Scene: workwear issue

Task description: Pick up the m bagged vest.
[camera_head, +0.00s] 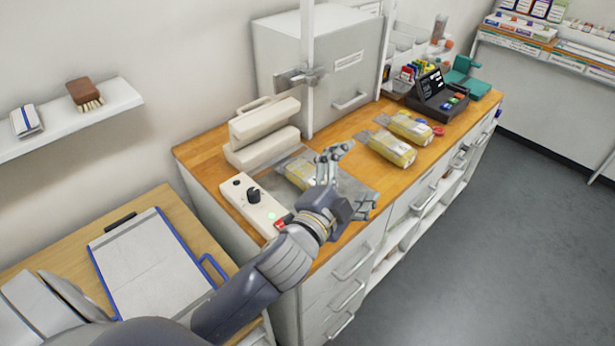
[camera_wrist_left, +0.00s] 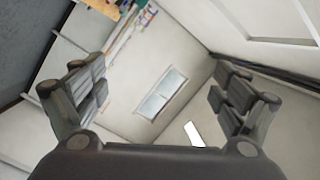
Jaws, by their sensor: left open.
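Three yellow vests in clear bags lie on the wooden counter. One bagged vest (camera_head: 299,173) lies by the bag sealer, partly hidden behind my left gripper. A second bagged vest (camera_head: 391,148) and a third bagged vest (camera_head: 411,127) lie side by side farther along. I cannot read their size labels, so I cannot tell which is m. My left gripper (camera_head: 352,181) is open and above the counter, in front of the first vest. In the left wrist view the gripper (camera_wrist_left: 160,95) has its fingers spread with nothing between them. My right gripper is not in view.
A cream bag sealer (camera_head: 263,132) with a control box (camera_head: 252,203) stands at the counter's left end. A grey cabinet (camera_head: 330,70) stands behind. A dark terminal (camera_head: 437,98) is at the far end. A clipboard (camera_head: 150,262) lies on the lower table.

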